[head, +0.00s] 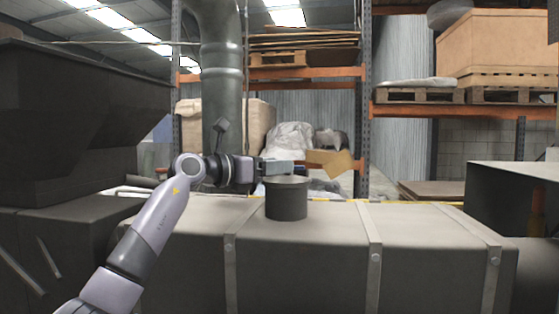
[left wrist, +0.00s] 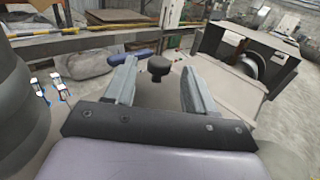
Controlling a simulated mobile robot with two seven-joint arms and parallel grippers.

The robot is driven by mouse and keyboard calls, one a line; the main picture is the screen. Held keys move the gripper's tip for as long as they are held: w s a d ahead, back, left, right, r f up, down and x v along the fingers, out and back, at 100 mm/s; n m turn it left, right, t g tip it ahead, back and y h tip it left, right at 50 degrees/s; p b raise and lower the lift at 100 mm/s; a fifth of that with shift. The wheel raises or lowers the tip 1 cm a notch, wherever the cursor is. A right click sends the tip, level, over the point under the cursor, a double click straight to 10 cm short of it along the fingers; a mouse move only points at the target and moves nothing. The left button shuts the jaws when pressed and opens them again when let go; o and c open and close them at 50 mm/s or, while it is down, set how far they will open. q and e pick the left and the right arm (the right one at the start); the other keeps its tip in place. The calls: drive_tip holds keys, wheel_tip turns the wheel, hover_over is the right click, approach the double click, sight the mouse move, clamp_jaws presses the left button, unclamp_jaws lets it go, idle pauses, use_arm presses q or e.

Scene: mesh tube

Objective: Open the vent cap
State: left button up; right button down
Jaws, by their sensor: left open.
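The vent (head: 286,203) is a short dark upright cylinder with a slightly wider flat cap (head: 286,180) on top. It stands on a long grey tank-like body (head: 310,260). My left gripper (head: 290,166) is at about the cap's height or just above it and points right; I cannot tell its exact depth or whether it touches the cap. In the left wrist view, its two fingers (left wrist: 159,68) are spread with nothing gripped. A dark capped knob (left wrist: 158,66) shows beyond and between the fingertips; I cannot tell whether it is the vent. My right gripper is not in view.
A large dark bin-like block (head: 85,125) stands at the left. A thick vertical pipe (head: 221,75) and orange racking (head: 310,76) with pallets are behind. A dark box (head: 515,195) is at the right. The body's top right of the vent is clear.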

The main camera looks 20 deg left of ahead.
use_arm(q)
drive_tip(key=shift+x, duration=0.8)
clamp_jaws()
